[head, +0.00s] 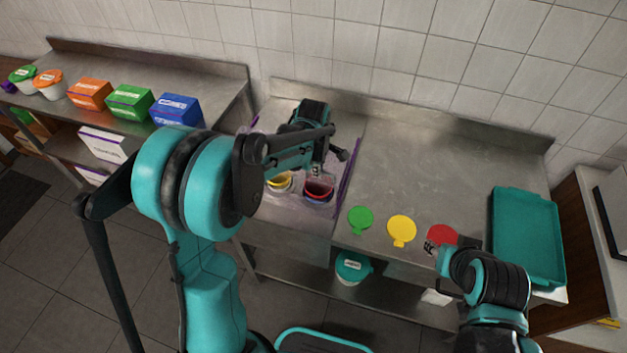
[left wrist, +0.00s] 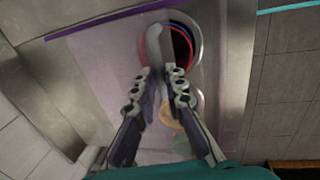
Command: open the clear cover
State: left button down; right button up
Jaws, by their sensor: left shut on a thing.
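The clear cover, see-through with purple edges (head: 347,188), lies over a well in the left part of the steel counter; it also fills the middle of the left wrist view (left wrist: 95,65). Under it show a red-rimmed bowl (head: 319,190) and a yellow-rimmed bowl (head: 277,183). My left gripper (head: 318,168) is over the cover, above the red-rimmed bowl. In the left wrist view its fingers (left wrist: 161,72) are shut on a pale, rounded handle (left wrist: 153,45). My right gripper (head: 433,247) is at the red lid; its fingers are too small to judge.
Green (head: 360,220), yellow (head: 401,229) and red (head: 442,235) lids lie along the counter's front. A teal tray (head: 527,194) is at the right. Blue (head: 176,109), green (head: 129,101) and orange (head: 90,94) boxes stand on the left counter. The counter behind the lids is clear.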

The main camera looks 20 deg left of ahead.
pick_arm(q)
jog(key=w, duration=1.2)
jog(key=shift+w+d, duration=0.2)
jog(key=shift+w, duration=0.05)
jog(key=c, duration=1.6)
grip_release()
jog(key=r, duration=0.4)
jog(key=s+r, duration=0.1)
jog(key=r, duration=0.3)
jog(key=s+r, duration=0.1)
jog(key=r, duration=0.2)
jog(key=shift+s+r, duration=0.2)
jog(key=shift+r, duration=0.2)
